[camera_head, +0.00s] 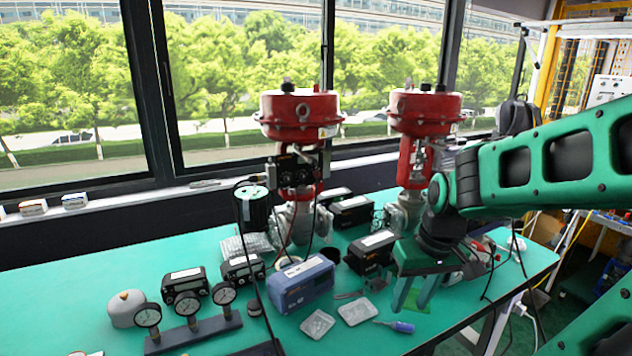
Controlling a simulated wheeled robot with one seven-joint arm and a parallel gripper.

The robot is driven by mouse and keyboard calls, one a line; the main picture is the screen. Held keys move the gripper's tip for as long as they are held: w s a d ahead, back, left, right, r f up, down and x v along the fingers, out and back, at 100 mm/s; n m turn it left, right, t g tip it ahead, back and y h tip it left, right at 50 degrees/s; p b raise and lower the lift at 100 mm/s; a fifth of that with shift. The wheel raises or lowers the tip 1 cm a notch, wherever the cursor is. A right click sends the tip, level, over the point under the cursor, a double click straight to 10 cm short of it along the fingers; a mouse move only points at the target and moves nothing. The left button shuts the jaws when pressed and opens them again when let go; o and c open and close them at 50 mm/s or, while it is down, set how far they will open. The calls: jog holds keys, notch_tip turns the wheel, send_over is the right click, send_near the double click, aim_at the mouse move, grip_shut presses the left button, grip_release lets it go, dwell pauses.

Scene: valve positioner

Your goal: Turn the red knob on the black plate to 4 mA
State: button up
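My green gripper (412,298) points down over the right part of the table, with its two fingers apart and nothing clearly seen between them. A small red part (486,244) shows just to the right of my gripper, partly hidden by the arm. I cannot tell if it is the red knob. The black plate and the knob's 4 mA mark cannot be made out; my arm covers part of that area.
Two red valve actuators (300,115) (425,112) stand at the back. A blue box (301,284), a black box (371,251), a screwdriver (395,326) and a gauge stand (194,333) are on the green table (75,262). Dark cables hang near the right edge.

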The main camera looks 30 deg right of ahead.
jog(key=w+a+n+t+y, duration=0.1)
jog(key=w+a+n+t, duration=0.1)
jog(key=w, duration=0.5)
jog(key=w+a+n+t+y, duration=0.1)
jog(key=w+a+n+t, duration=0.15)
jog(key=w, duration=0.45)
jog(key=m+t+h, duration=0.1)
jog(key=t+h, duration=0.1)
jog(key=t, duration=1)
send_near(318, 175)
jog(key=shift+g, duration=0.25)
jog(key=w, duration=0.8)
jog(key=shift+r, duration=0.2)
